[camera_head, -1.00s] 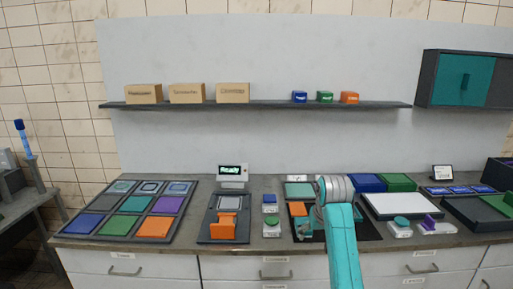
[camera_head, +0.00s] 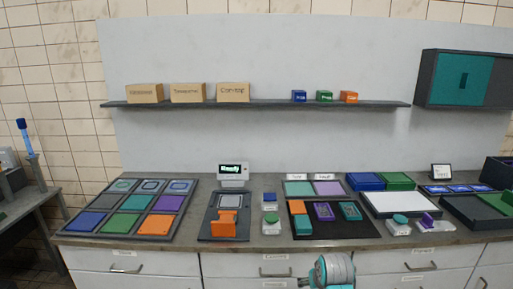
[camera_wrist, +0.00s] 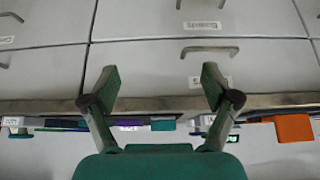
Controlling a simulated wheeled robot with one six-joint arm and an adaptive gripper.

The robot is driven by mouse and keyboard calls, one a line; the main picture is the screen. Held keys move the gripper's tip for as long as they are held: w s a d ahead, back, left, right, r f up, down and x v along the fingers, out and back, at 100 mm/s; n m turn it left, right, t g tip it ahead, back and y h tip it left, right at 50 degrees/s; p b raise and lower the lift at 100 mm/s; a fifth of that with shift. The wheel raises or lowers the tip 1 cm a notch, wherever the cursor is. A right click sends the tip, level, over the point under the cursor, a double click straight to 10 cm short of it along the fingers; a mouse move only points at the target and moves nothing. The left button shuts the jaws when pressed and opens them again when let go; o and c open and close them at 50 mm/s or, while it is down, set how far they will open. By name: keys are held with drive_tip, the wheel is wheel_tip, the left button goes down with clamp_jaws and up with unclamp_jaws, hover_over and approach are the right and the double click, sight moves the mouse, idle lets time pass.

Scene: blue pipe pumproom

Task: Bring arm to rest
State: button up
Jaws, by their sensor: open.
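My gripper (camera_wrist: 156,92) shows in the wrist view with its two fingers spread wide and nothing between them. It faces the grey drawer fronts (camera_wrist: 140,60) and the counter edge, which appear upside down there. In the head view only a grey and teal part of my arm shows at the bottom, in front of the drawers and below the counter edge. The gripper itself is out of sight in the head view.
The counter (camera_head: 262,240) holds a tray of coloured squares (camera_head: 88,226), an orange-fronted device (camera_head: 222,229), a black mat with small parts (camera_head: 330,228) and a white panel (camera_head: 400,204). A shelf (camera_head: 270,104) with boxes runs behind. Drawer handles (camera_head: 127,269) jut out in front.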

drive_tip(key=s+f+t, duration=0.1)
drive_tip(key=s+f, duration=0.6)
drive_tip(key=f, duration=0.1)
drive_tip(key=s+f+t, duration=0.2)
drive_tip(key=s+f, duration=0.2)
drive_tip(key=s, duration=0.8)
drive_tip(key=s+f+t, duration=0.1)
drive_tip(key=s+f, duration=0.3)
drive_tip(key=s, duration=0.7)
drive_tip(key=s+r+t, duration=0.1)
drive_tip(key=s+r, duration=0.2)
drive_tip(key=s, duration=0.5)
drive_tip(key=s+r+t, duration=0.1)
drive_tip(key=s+r, duration=0.2)
drive_tip(key=s, duration=0.5)
drive_tip(key=s+r+t, duration=0.2)
drive_tip(key=s+r, duration=0.9)
drive_tip(key=r, duration=0.2)
drive_tip(key=shift+r+t, duration=0.2)
drive_tip(key=shift+t, duration=0.1)
